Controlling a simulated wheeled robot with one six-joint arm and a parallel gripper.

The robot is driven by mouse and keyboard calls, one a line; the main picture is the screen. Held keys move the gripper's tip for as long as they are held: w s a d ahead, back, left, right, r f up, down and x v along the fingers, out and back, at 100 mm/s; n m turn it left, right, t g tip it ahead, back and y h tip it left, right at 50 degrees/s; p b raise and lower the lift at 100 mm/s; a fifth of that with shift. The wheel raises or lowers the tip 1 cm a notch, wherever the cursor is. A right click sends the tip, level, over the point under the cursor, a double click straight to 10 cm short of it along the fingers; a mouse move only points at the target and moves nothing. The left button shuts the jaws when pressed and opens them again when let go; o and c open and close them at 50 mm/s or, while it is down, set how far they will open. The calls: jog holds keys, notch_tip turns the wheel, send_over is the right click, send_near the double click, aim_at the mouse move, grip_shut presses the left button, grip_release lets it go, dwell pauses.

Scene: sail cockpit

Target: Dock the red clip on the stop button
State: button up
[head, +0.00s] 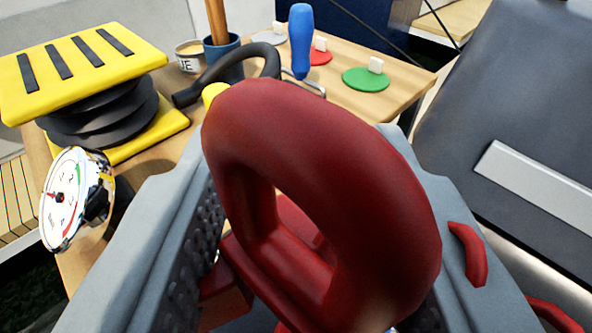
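The red clip (370,185), a thick rounded loop, fills the middle of the head view, close to the camera. My gripper (295,145) has a grey finger on each side of the clip and is shut on it. The clip stands up between the fingers with its opening facing the camera at a slant. Its lower end runs down between the fingers, and the contact on the right is mostly hidden behind the loop. I cannot make out a stop button in this view; the clip and fingers cover much of the area ahead.
A yellow-black bellows pump (80,70) and round gauge (62,199) stand left. A dark seat (520,90) is right.

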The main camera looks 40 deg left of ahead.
aim_at(298, 267)
jog(key=shift+f, duration=1.95)
jog(key=shift+f, duration=0.55)
jog(key=o, duration=0.7)
jog(key=v, duration=1.1)
dwell(0.5)
dwell(0.4)
